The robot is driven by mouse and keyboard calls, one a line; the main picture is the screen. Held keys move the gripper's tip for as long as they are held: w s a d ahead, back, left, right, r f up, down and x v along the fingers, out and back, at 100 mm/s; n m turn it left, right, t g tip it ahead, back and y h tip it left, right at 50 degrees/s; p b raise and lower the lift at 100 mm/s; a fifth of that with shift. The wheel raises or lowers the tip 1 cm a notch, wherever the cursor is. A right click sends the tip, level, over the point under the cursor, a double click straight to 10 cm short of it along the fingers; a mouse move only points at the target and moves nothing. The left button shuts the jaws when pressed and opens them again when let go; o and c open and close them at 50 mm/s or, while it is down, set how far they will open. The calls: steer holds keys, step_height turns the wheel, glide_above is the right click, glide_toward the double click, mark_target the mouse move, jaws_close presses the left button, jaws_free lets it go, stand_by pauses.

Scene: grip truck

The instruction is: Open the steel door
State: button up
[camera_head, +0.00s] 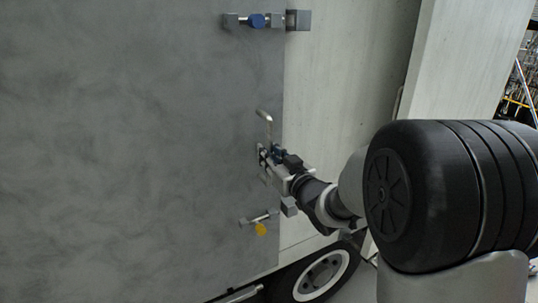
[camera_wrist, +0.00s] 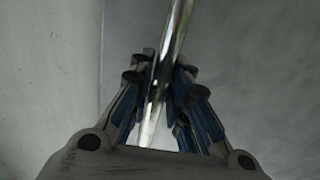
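The steel door (camera_head: 130,150) is a large grey mottled panel filling the left of the head view. A bent metal handle (camera_head: 264,118) stands near its right edge. My gripper (camera_head: 265,158) is at the handle's lower part, just in front of the door. In the wrist view the handle's shiny bar (camera_wrist: 178,35) runs between the two fingers of my gripper (camera_wrist: 160,75), which close in on it from both sides. The fingers hide part of the bar. The door's edge lies along the pale frame, and I see no clear gap there.
An upper latch with a blue part (camera_head: 256,20) and a lower latch with a yellow tag (camera_head: 261,229) sit at the door's right edge. A truck wheel (camera_head: 322,275) is below. A pale panel (camera_head: 465,60) stands at the right.

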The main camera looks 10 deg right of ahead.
jaws_close()
steer(key=b+v, duration=0.1)
steer(key=v, duration=0.5)
steer(key=shift+s+a+b, duration=0.3)
steer(key=shift+s+b, duration=0.05)
steer(key=shift+s, duration=0.1)
steer(key=s, duration=0.6)
steer(key=shift+s+d+b, duration=0.25)
steer(key=shift+d+b, duration=0.1)
